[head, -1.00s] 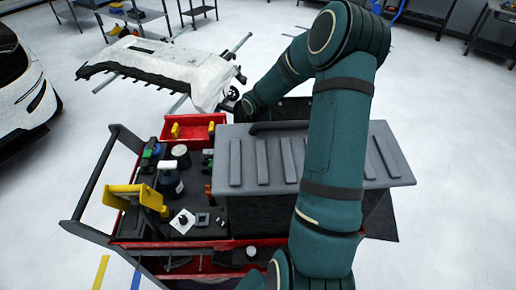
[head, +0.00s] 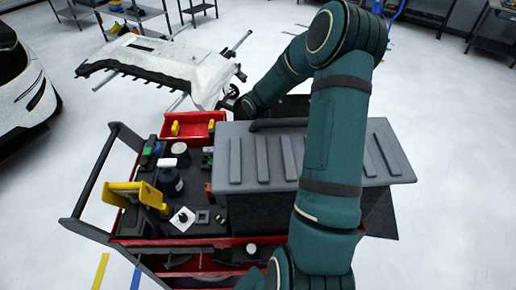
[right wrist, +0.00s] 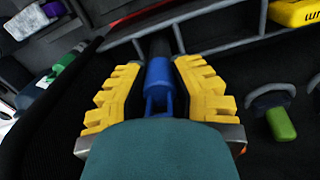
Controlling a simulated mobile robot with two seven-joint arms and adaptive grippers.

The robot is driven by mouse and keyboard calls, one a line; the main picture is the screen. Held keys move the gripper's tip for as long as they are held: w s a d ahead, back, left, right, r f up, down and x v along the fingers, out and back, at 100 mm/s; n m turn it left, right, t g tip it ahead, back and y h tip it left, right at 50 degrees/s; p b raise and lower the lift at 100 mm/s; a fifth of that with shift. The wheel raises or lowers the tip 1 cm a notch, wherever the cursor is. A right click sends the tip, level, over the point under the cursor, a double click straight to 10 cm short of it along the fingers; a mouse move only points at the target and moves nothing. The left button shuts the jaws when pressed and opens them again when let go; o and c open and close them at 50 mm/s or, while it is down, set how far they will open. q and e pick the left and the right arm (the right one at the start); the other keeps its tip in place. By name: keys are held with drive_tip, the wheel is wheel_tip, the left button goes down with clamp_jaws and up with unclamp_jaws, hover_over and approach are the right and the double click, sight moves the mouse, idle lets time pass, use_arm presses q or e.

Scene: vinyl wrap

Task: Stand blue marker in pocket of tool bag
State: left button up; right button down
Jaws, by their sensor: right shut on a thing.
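The blue marker (right wrist: 158,85) is between the yellow finger pads of my right gripper (right wrist: 158,82) in the right wrist view. Its far end is dark, and its near part is hidden by my teal wrist. In the head view my right arm reaches over a grey ridged box, and its gripper and the marker are hidden there. My left gripper is not in view.
A red cart (head: 195,243) carries the grey box (head: 262,160), a dark bottle (head: 170,184) and a yellow item (head: 124,193).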

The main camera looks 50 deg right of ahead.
drive_tip(key=c, duration=0.8)
unclamp_jaws()
wheel_tip(320, 180, up, 12)
drive_tip(key=shift+a+r, duration=0.1)
drive_tip(key=shift+a, duration=0.05)
